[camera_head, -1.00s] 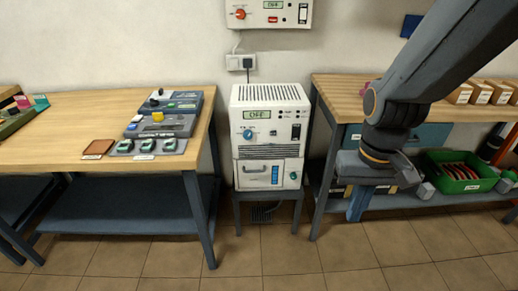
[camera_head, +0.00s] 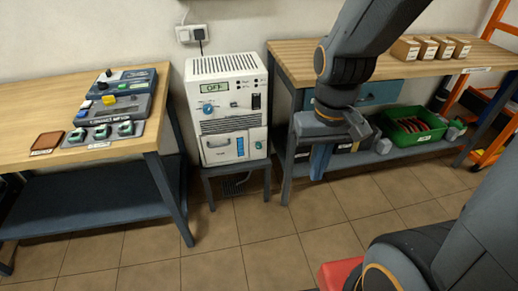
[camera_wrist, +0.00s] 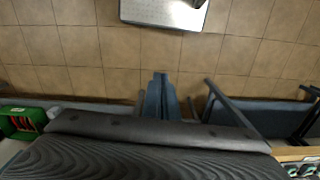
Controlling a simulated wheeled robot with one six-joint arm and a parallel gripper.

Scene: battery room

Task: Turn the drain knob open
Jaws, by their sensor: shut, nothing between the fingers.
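The white machine (camera_head: 226,105) stands on a low dark stand between two benches in the head view, its display reading OFF. Its upper panel has a blue knob (camera_head: 207,108), a smaller blue-grey knob (camera_head: 233,104) and a dark switch (camera_head: 256,101). The lower panel has a drawer handle, a blue gauge and a small round fitting (camera_head: 258,145) at the right. I cannot read which is the drain knob. My gripper (camera_head: 319,165) points down, right of the machine and apart from it. Its blue fingers are shut and empty, and also show in the wrist view (camera_wrist: 160,100).
The left bench (camera_head: 40,112) holds several instruments. The right bench (camera_head: 385,62) carries small boxes; a green bin (camera_head: 412,127) is on its lower shelf. The tiled floor (camera_head: 235,250) before the machine is clear. An orange ladder-like frame (camera_head: 490,145) stands far right.

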